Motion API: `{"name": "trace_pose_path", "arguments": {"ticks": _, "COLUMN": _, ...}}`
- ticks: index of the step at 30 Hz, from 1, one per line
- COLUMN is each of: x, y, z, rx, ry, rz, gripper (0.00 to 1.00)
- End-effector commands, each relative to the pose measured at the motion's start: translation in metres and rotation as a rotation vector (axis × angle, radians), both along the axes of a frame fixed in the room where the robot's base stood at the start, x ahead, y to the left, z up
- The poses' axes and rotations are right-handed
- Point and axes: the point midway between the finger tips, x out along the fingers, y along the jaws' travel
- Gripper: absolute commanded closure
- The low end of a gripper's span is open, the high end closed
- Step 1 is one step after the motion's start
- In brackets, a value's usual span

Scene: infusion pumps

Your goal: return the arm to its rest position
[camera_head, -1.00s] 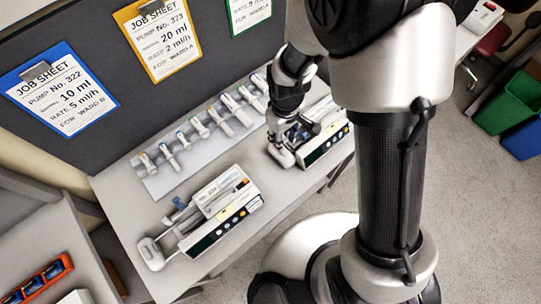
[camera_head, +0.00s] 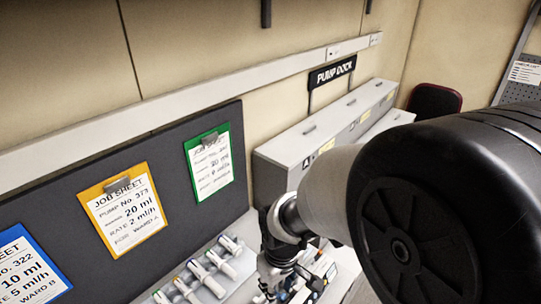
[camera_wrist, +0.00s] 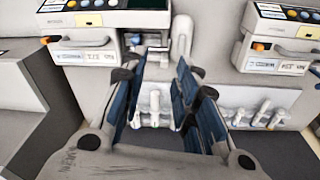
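In the head view my arm fills the right side and bends down to my gripper (camera_head: 283,290) at the bottom edge. The gripper is close to a partly hidden white pump (camera_head: 322,268); contact cannot be told there. In the wrist view my gripper (camera_wrist: 160,72) has its two blue-padded fingers clearly apart, with nothing held between them. A pump (camera_wrist: 85,20) stands beyond the left fingertip. Another pump (camera_wrist: 285,30) is at the right edge.
Syringes (camera_head: 205,275) lie on a rack along the bench. A dark board with job sheets (camera_head: 123,213) stands behind it. Grey cabinets (camera_head: 325,125) under a PUMP DOCK sign (camera_head: 332,71) stand further right, with a dark chair (camera_head: 434,100) beyond.

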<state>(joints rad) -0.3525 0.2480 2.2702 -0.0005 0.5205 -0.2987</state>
Motion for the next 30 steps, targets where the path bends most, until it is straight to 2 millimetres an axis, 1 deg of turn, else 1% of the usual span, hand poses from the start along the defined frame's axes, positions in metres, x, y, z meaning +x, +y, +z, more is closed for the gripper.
{"name": "trace_pose_path", "arguments": {"ticks": 1, "x": -0.003, "y": -0.014, "z": 0.014, "rx": 0.013, "ry": -0.032, "rz": -0.054, "gripper": 0.72}}
{"name": "trace_pose_path", "arguments": {"ticks": 3, "x": -0.011, "y": -0.030, "z": 0.034, "rx": 0.027, "ry": -0.061, "rz": -0.123, "gripper": 0.72}}
{"name": "trace_pose_path", "arguments": {"ticks": 6, "x": -0.026, "y": -0.053, "z": 0.059, "rx": 0.047, "ry": -0.103, "rz": -0.223, "gripper": 0.72}}
{"name": "trace_pose_path", "arguments": {"ticks": 9, "x": -0.047, "y": -0.075, "z": 0.077, "rx": 0.066, "ry": -0.148, "rz": -0.322, "gripper": 0.72}}
{"name": "trace_pose_path", "arguments": {"ticks": 11, "x": -0.061, "y": -0.087, "z": 0.086, "rx": 0.077, "ry": -0.174, "rz": -0.380, "gripper": 0.72}}
{"name": "trace_pose_path", "arguments": {"ticks": 12, "x": -0.071, "y": -0.094, "z": 0.090, "rx": 0.085, "ry": -0.191, "rz": -0.419, "gripper": 0.72}}
{"name": "trace_pose_path", "arguments": {"ticks": 15, "x": -0.095, "y": -0.109, "z": 0.097, "rx": 0.101, "ry": -0.229, "rz": -0.505, "gripper": 0.72}}
{"name": "trace_pose_path", "arguments": {"ticks": 18, "x": -0.115, "y": -0.119, "z": 0.100, "rx": 0.115, "ry": -0.260, "rz": -0.572, "gripper": 0.72}}
{"name": "trace_pose_path", "arguments": {"ticks": 21, "x": -0.129, "y": -0.125, "z": 0.101, "rx": 0.123, "ry": -0.278, "rz": -0.616, "gripper": 0.72}}
{"name": "trace_pose_path", "arguments": {"ticks": 25, "x": -0.136, "y": -0.128, "z": 0.101, "rx": 0.127, "ry": -0.289, "rz": -0.642, "gripper": 0.72}}
{"name": "trace_pose_path", "arguments": {"ticks": 30, "x": -0.137, "y": -0.128, "z": 0.102, "rx": 0.127, "ry": -0.289, "rz": -0.644, "gripper": 0.72}}
